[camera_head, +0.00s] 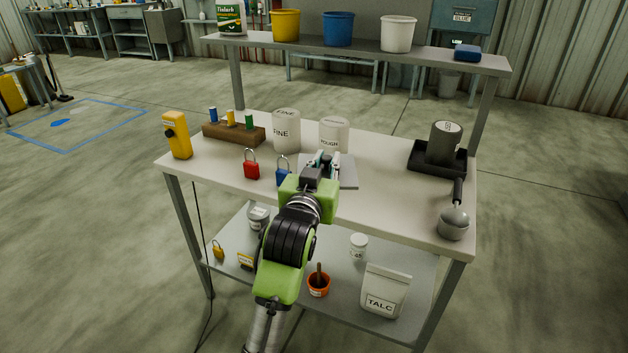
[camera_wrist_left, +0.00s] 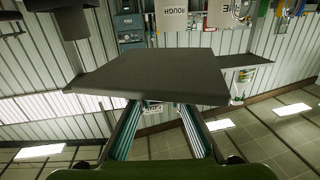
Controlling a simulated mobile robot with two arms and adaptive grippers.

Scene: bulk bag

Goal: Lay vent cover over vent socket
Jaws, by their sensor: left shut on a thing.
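My left gripper (camera_head: 322,165) reaches over the front middle of the workbench and is shut on a flat square grey plate, which I take as the vent cover (camera_head: 346,174). In the left wrist view the vent cover (camera_wrist_left: 150,78) extends out from the two fingertips (camera_wrist_left: 160,104) as a dark slab. The gripper hides part of it in the head view. I cannot tell whether it touches the bench top. I cannot pick out the vent socket in either view. My right gripper is not in view.
On the bench (camera_head: 385,205) stand a FINE jar (camera_head: 286,132), a ROUGH jar (camera_head: 334,131), a red padlock (camera_head: 251,168), a blue padlock (camera_head: 282,175), a yellow device (camera_head: 177,136), a dark cylinder (camera_head: 443,143) in a black tray (camera_head: 425,168), and a scoop (camera_head: 454,220). The front right is mostly clear.

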